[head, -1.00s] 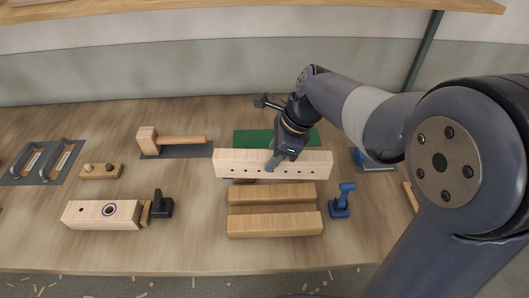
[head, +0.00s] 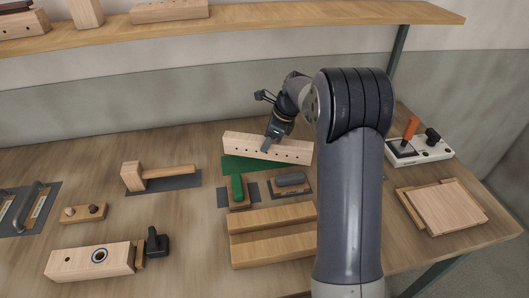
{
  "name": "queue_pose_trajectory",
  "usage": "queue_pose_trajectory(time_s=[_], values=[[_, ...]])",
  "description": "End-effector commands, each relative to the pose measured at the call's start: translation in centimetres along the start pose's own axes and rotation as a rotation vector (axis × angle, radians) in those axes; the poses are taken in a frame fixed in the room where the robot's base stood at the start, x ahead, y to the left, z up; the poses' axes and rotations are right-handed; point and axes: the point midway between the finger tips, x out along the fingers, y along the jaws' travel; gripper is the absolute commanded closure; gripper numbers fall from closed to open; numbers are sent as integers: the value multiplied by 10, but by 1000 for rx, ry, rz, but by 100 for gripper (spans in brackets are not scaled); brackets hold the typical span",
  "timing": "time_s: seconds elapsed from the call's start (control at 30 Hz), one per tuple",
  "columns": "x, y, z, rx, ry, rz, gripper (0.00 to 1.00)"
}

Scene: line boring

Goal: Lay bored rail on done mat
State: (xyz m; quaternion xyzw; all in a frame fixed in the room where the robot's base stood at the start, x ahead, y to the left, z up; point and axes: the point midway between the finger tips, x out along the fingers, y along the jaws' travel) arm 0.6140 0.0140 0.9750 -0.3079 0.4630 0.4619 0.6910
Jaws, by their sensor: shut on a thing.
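The bored rail (head: 240,146) is a pale wooden bar with a row of several dark holes along its front face. My gripper (head: 268,147) is shut on it near its middle and holds it slightly tilted, its right end a little lower. The done mat, seemingly the green mat (head: 234,165) at the back of the bench, shows below and behind the rail. The rail hides part of the mat, and I cannot tell whether the two touch.
Green-handled (head: 237,190) and grey-handled (head: 291,180) tools lie just in front of the mat. A grooved wooden block (head: 265,235) is nearer. A mallet (head: 150,175) lies left. A control box (head: 425,150) and square board (head: 447,206) are right. A shelf (head: 230,30) hangs above.

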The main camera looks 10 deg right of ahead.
Motion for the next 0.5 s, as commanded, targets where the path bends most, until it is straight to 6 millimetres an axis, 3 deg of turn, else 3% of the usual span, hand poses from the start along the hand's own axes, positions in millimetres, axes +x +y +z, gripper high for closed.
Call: queue_pose_trajectory(time_s=[0.4, 0.5], values=[[40, 0, -16, -1, -1, -1, 100], [41, 0, -16, -2, -1, -4, 100]])
